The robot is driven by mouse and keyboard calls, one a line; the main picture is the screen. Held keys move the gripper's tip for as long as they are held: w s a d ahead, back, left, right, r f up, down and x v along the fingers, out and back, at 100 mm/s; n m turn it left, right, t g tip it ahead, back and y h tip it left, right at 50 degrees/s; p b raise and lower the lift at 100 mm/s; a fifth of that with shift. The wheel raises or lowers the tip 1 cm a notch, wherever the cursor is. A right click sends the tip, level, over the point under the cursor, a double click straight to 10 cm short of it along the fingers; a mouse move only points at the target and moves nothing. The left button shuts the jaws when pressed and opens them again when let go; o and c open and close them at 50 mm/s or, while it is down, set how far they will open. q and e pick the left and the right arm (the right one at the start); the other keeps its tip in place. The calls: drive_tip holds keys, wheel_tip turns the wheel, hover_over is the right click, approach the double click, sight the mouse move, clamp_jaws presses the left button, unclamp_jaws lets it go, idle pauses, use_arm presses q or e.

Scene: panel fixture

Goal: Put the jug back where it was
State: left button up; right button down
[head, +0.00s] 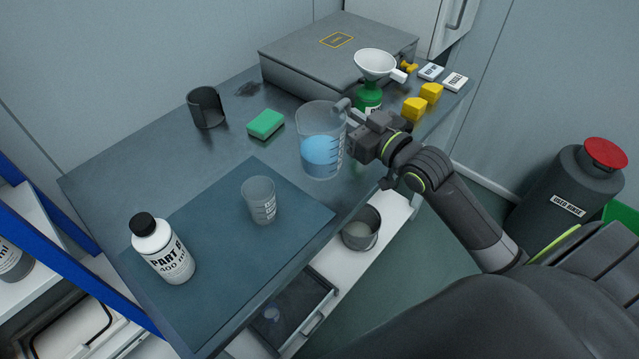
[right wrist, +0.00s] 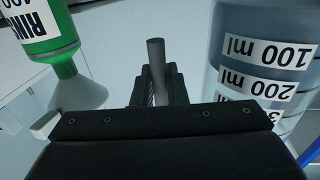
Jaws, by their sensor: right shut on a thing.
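The jug (head: 317,157) is a clear measuring jug with blue liquid in its lower part, upright near the right edge of the table. In the right wrist view its side (right wrist: 264,85) fills the right, with "100 ml" and "200 ml" labels. My right gripper (head: 354,127) comes from the right and is shut on the jug's grey handle, which shows as a bar in the right wrist view (right wrist: 156,62). I cannot tell whether the jug's base touches the table. My left gripper is in neither view.
A small beaker (head: 260,204) and a PART B bottle (head: 161,250) stand on a blue mat (head: 215,285). A green sponge (head: 265,124), dark holder (head: 206,108), grey case (head: 320,60), green bottle with white funnel (head: 376,66) and yellow blocks (head: 414,108) surround the jug. A bucket (head: 360,232) sits below.

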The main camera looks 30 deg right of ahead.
drive_tip(key=shift+m+h, duration=0.5)
drive_tip(key=shift+h, duration=0.1)
drive_tip(key=d+f+b, duration=0.1)
drive_tip(key=f, duration=0.1)
drive_tip(key=w+f+b, duration=0.1)
drive_tip(key=f, duration=0.2)
drive_tip(key=w+d+f+b, duration=0.1)
drive_tip(key=f+b, duration=0.1)
drive_tip(key=f, duration=0.1)
drive_tip(key=shift+w+d+f, duration=0.1)
drive_tip(key=shift+w+d, duration=0.1)
drive_tip(key=shift+d, duration=0.1)
drive_tip(key=shift+f, duration=0.25)
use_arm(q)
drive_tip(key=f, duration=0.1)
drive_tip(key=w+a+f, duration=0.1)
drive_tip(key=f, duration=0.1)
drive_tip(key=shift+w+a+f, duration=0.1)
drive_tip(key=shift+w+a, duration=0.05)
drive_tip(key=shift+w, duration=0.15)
use_arm(e)
drive_tip(key=c, duration=1.5)
unclamp_jaws()
drive_tip(key=shift+o, duration=0.2)
